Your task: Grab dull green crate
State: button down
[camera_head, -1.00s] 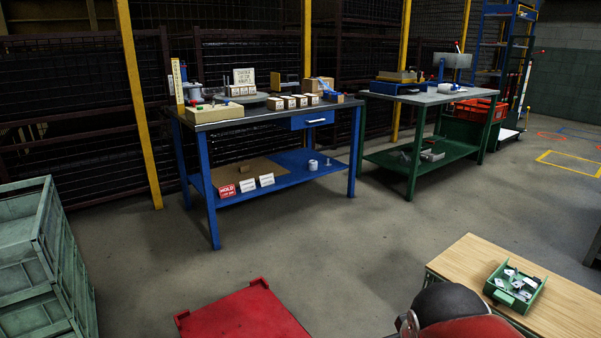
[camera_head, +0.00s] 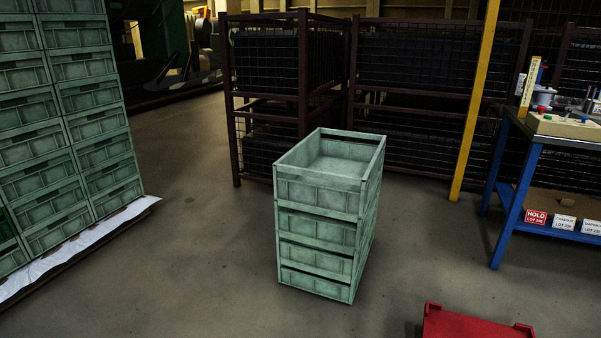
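A short stack of dull green crates (camera_head: 316,237) stands on the floor in the middle of the head view. Its top crate (camera_head: 318,195) is open and looks empty inside. More dull green crates (camera_head: 83,125) form a tall stack at the left edge, on a base covered with a white sheet. My gripper is not in view.
A red object (camera_head: 470,326) lies low at the bottom right. A blue workbench (camera_head: 516,195) with parts and a red HOLD sign stands at the right. Dark mesh cages (camera_head: 290,55) and a yellow post (camera_head: 474,105) stand behind. Floor around the short stack is clear.

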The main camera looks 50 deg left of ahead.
aim_at(339, 177)
jog(key=u, duration=1.65)
jog(key=i+j, duration=0.1)
jog(key=j, duration=0.2)
jog(key=i+j, duration=0.1)
jog(key=j, duration=0.25)
jog(key=i+j, duration=0.15)
jog(key=j, duration=0.15)
jog(key=i+j, duration=0.8)
jog(key=i+l, duration=0.4)
jog(key=i, duration=0.2)
jog(key=i+l, duration=0.4)
jog(key=i, duration=0.2)
jog(key=i+l, duration=0.45)
jog(key=l, duration=0.25)
